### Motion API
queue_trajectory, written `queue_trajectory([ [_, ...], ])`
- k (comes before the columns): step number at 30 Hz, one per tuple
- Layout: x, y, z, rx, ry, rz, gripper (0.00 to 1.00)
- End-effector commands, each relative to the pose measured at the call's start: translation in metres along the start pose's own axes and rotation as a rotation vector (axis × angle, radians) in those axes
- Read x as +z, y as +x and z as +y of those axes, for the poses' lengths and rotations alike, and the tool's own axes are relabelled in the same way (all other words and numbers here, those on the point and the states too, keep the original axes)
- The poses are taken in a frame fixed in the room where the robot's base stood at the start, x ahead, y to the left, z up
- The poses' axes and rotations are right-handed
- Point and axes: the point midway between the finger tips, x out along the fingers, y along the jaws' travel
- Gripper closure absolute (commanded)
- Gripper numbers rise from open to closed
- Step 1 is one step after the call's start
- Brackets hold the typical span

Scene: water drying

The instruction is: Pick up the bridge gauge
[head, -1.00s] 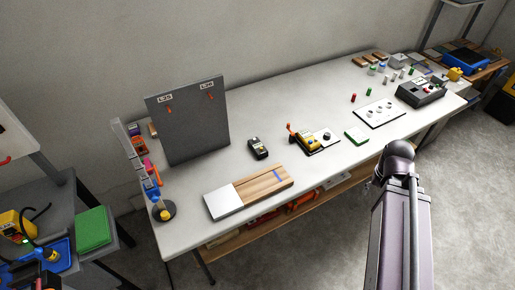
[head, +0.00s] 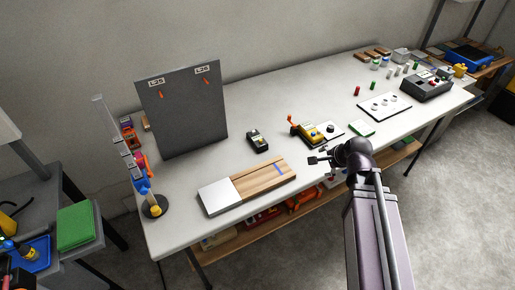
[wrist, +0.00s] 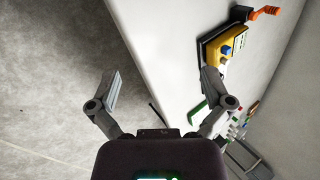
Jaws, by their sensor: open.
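A yellow instrument (head: 311,134) with an orange lever rests on a dark base on the white bench. It also shows at the upper right of the wrist view (wrist: 231,43). A smaller dark handheld meter (head: 258,141) with a yellow part lies to its left. No readable label tells which is the bridge gauge. My gripper (head: 317,155) is at the bench's front edge, just in front of the yellow instrument. In the wrist view my gripper (wrist: 162,85) is open, with nothing between its fingers. The yellow instrument lies beyond the right finger.
A wooden board with a metal plate (head: 218,196) lies at the front left of the bench. A grey upright panel (head: 182,115) stands behind it. A green pad (head: 362,128) and a white plate with knobs (head: 397,106) lie to the right. Bare bench (head: 285,101) is behind.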

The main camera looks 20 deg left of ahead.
Motion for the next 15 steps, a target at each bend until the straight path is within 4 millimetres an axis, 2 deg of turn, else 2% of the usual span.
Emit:
queue_trajectory([
  [1,0.008,0.017,-0.004,-0.039,0.072,-0.015,0.00],
  [3,0.020,0.029,-0.013,-0.092,0.183,-0.038,0.00],
  [15,0.086,0.084,-0.062,-0.324,0.853,-0.283,0.00],
])
